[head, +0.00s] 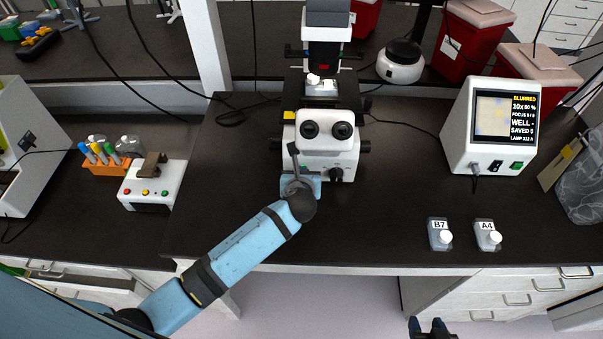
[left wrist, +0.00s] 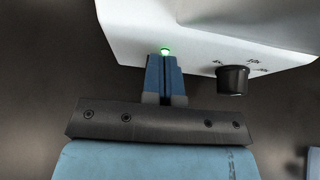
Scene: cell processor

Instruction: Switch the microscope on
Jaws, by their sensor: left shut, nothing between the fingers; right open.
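The white microscope (head: 322,152) stands on the dark bench in the head view, with its two eyepieces facing me. In the left wrist view its white base (left wrist: 215,35) carries a glowing green light or button (left wrist: 165,51) and a black knob (left wrist: 232,79). My left gripper (head: 302,184) is at the front of the base. In the left wrist view, its shut, empty fingers (left wrist: 164,62) point at the green light, right at its lower edge. I cannot tell whether they touch it. My right gripper (head: 427,325) is open and empty at the bottom edge of the head view.
A lit monitor box (head: 488,140) stands at the right and reads "BLURRED". A white box with coloured buttons (head: 150,190) is on the left. The bench between the microscope and monitor is mostly clear.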

